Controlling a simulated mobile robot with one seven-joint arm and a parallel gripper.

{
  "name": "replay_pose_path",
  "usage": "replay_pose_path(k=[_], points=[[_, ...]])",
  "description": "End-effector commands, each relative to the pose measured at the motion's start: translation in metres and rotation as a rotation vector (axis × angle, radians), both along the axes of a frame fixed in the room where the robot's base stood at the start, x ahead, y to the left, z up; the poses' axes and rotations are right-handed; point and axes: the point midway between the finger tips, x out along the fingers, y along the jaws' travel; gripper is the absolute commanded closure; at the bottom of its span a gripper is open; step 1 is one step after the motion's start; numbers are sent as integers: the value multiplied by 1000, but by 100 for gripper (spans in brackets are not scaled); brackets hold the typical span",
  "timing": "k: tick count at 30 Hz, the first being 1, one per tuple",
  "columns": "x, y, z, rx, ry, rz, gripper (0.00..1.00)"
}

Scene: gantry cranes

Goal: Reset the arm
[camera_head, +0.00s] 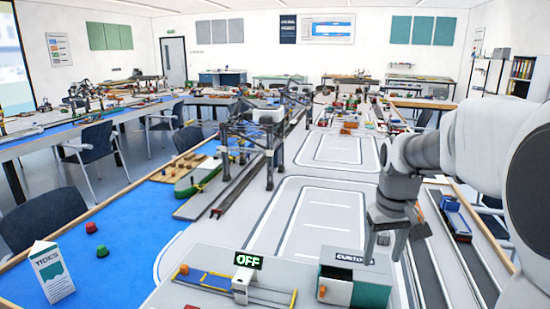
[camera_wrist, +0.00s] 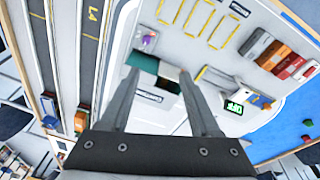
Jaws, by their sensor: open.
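My gripper (camera_head: 384,258) hangs at the right of the head view, pointing down over the model harbour table. In the wrist view my gripper (camera_wrist: 160,76) has its two fingers well apart, with nothing held between them. Below it stands the white and green box labelled CUSTOMS (camera_head: 342,290), apart from the fingers as far as I can tell. The box's green part (camera_wrist: 142,62) shows between the fingertips in the wrist view. My arm reaches in from the right edge of the head view.
A lit OFF sign (camera_head: 248,261) stands by a yellow barrier left of the box. A TIDES card (camera_head: 52,272) and red and green buoys stand on the blue area. A gantry crane (camera_head: 262,135) rises behind. A blue truck (camera_head: 455,218) stands at right. The marked grey lanes (camera_head: 322,215) are clear.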

Motion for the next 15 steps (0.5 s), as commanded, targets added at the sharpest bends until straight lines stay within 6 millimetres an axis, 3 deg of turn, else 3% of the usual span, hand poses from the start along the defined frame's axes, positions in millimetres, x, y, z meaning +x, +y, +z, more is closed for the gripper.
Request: replay_pose_path(k=[1,6,15], points=[[-13,9,17,-6,-26,2,37],[-56,33,49,-11,-103,-5,37],[-133,67,80,12,-242,-17,37]])
